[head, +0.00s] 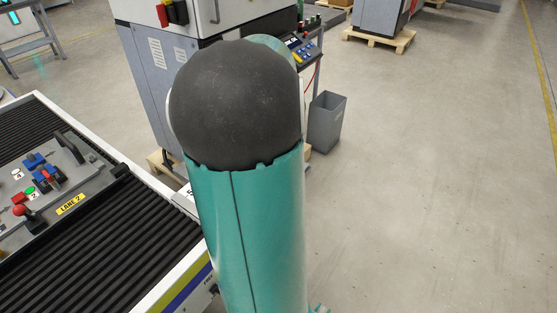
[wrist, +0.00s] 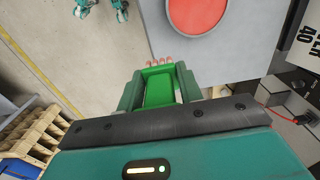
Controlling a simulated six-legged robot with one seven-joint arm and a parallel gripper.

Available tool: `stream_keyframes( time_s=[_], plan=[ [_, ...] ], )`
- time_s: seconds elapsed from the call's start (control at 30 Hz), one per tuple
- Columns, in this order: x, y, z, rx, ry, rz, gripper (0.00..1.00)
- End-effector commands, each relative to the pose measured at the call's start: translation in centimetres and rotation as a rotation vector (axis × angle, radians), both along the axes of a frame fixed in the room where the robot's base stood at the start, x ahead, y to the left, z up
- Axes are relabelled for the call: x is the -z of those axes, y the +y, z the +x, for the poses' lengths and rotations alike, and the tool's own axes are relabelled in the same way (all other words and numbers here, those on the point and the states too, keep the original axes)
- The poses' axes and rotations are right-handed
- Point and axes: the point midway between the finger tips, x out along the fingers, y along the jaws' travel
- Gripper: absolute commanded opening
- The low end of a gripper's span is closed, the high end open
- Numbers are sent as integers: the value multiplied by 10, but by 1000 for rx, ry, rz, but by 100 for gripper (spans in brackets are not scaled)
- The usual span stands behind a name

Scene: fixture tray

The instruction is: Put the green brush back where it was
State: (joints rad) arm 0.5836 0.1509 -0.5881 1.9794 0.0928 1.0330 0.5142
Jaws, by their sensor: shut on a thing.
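In the wrist view, the green brush (wrist: 160,88) sits between the two dark green fingers of my gripper (wrist: 159,82), which is shut on it. Pinkish tips show at the brush's far end. In the head view, my own arm stands in front and hides my gripper and the brush. The grey fixture tray (head: 82,187) shows at the left of the head view. It carries blue and red parts and a red knob (head: 28,213).
A grey bin (head: 326,121) stands on the floor behind my arm. A grey machine (head: 165,75) stands at the back. The wrist view shows a large red disc (wrist: 198,12) on a grey surface. Floor at right is clear.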

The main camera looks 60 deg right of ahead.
Motion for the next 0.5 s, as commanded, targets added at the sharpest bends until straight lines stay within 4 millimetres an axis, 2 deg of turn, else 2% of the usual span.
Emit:
stream_keyframes(
  time_s=[0.2,0.4,0.5],
  plan=[
    [20,-37,16,2,3,1,5],
    [54,-61,29,2,3,2,5],
    [65,-69,33,1,2,0,5]
  ],
)
